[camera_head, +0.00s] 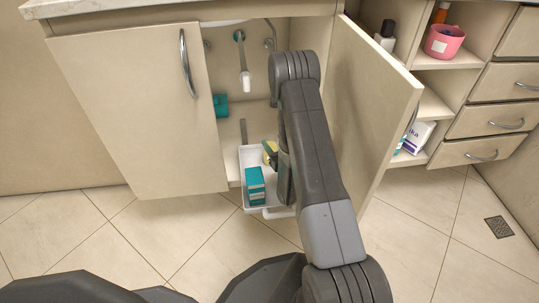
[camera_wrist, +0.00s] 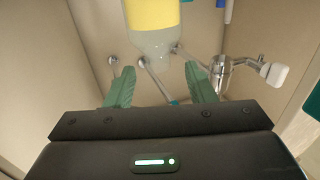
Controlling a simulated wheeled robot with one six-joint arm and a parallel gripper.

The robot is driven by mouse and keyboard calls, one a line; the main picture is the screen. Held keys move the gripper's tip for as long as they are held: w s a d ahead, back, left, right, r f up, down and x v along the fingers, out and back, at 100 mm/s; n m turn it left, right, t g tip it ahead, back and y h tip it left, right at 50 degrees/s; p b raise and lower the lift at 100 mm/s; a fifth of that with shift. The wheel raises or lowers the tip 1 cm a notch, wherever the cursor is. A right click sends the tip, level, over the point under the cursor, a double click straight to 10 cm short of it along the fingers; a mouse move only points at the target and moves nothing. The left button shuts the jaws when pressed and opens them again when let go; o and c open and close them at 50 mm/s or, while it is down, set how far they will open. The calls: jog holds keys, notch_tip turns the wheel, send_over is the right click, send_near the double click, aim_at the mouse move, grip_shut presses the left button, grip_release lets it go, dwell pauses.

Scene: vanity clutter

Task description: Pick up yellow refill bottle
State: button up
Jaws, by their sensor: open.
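The yellow refill bottle (camera_wrist: 152,14) shows at the top of the wrist view, a yellow band over a pale translucent end (camera_wrist: 155,46). Its upper part is cut off by the frame. My gripper (camera_wrist: 161,78) is open, its two green fingers apart. The bottle's pale end lies just above and between the fingertips in the picture; neither finger clearly touches it. In the head view a small yellow patch (camera_head: 270,149), probably the bottle, shows in the white pull-out tray (camera_head: 246,158), partly hidden by my arm. My gripper is mostly hidden there.
A teal box (camera_head: 255,185) stands in the tray's front. A teal item (camera_head: 221,105) is inside the cabinet. The left door (camera_head: 135,110) and open right door (camera_head: 370,105) flank my arm. Pipes and a valve (camera_wrist: 221,70) are at the back. Open shelves (camera_head: 435,100) stand right.

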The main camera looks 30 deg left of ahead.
aim_at(272, 139)
jog(key=shift+b+x, duration=0.5)
jog(key=shift+x, duration=1.5)
jog(key=shift+w+f, duration=0.1)
grip_shut()
